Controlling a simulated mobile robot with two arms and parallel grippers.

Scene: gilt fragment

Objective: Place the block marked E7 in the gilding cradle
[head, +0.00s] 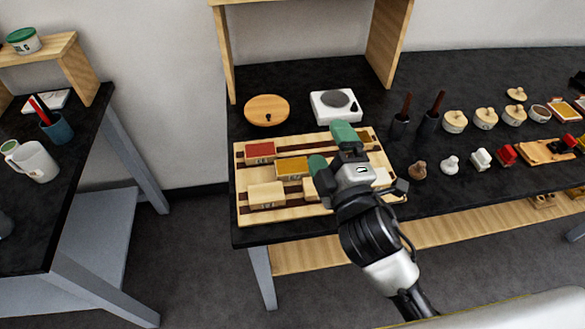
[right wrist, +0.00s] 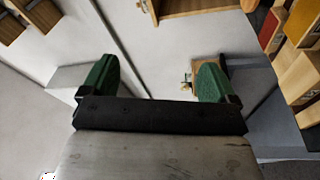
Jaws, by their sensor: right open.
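A wooden tray (head: 245,218) on the dark table holds a red block (head: 260,150), a mustard block (head: 291,168) and cream blocks, one at the front left (head: 266,195). The blocks carry small marks that I cannot read, so I cannot tell which is E7. My right gripper (head: 331,149) is open over the tray, hiding part of it and some cream blocks. In the right wrist view its green fingers (right wrist: 153,78) are wide apart with nothing between them; blocks show at the right edge. I cannot identify the gilding cradle for certain. My left gripper is not in view.
Behind the tray are a round wooden disc (head: 266,110) and a white device with a grey plate (head: 336,105). Several stamps, knobs and dark holders stand to the right, with a wooden stand (head: 545,151) farther right. A wooden shelf frame (head: 388,40) rises behind.

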